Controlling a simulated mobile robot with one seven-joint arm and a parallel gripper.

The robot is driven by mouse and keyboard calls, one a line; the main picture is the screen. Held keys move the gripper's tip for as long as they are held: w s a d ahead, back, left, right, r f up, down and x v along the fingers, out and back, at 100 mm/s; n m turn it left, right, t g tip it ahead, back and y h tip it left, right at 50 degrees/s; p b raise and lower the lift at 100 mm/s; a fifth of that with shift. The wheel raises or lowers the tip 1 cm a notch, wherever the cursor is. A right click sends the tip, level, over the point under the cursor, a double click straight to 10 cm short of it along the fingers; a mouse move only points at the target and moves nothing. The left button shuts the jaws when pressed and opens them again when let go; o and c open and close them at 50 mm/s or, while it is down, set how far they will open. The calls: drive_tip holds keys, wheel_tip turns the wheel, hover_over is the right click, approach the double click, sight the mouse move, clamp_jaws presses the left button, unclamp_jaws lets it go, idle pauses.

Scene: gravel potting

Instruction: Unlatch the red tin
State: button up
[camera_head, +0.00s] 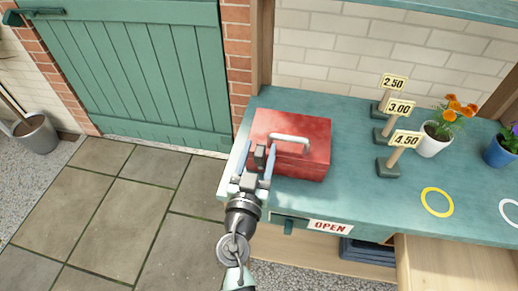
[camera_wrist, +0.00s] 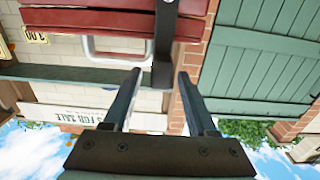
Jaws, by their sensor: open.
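The red tin (camera_head: 305,128) stands on the green bench near its left end, with a pale handle (camera_head: 290,139) on its lid. It also shows along the top of the wrist view (camera_wrist: 85,22), where the picture is upside down. A dark latch (camera_wrist: 165,30) sits on the tin's near side. My gripper (camera_head: 257,152) is at the tin's front left, fingers apart. In the wrist view my gripper (camera_wrist: 160,74) is open, with the dark latch end between or just beyond the fingertips. I cannot tell whether they touch it.
Price signs (camera_head: 390,137) stand to the right of the tin, with an orange-flowered pot (camera_head: 433,141) and a blue pot (camera_head: 499,152) beyond. A yellow ring (camera_head: 437,202) marks the bench. An OPEN sign (camera_head: 330,227) is on the bench front. The paved floor at left is clear.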

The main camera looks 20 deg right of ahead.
clamp_jaws()
idle(0.3)
idle(1.1)
